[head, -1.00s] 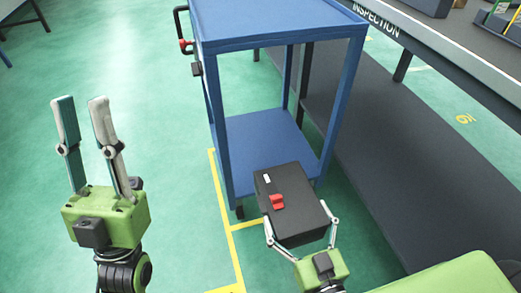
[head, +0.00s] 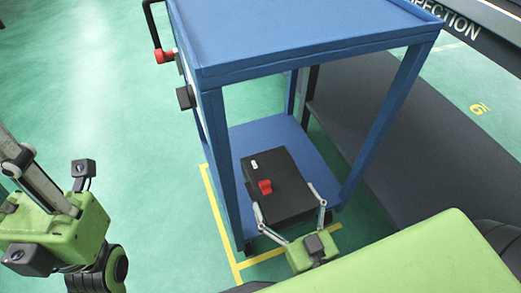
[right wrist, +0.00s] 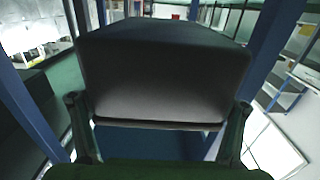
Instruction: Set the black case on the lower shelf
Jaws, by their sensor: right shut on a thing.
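The black case (head: 280,190) has a red latch and a small white label on top. My right gripper (head: 286,203) is shut on its near end, one finger on each side. The case is inside the blue cart's open front, over the blue lower shelf (head: 245,138). I cannot tell whether it touches the shelf. In the right wrist view the case (right wrist: 165,75) fills the middle between the fingers, with blue shelf showing below it. My left gripper (head: 22,175) is at the left edge of the head view, away from the case, its fingertips cut off.
The cart's blue top (head: 290,30) overhangs the shelf, and corner posts (head: 222,165) stand on both sides of the opening. A dark bench with a low shelf (head: 420,130) runs along the right. Yellow lines (head: 222,225) mark the floor. Green floor at left is clear.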

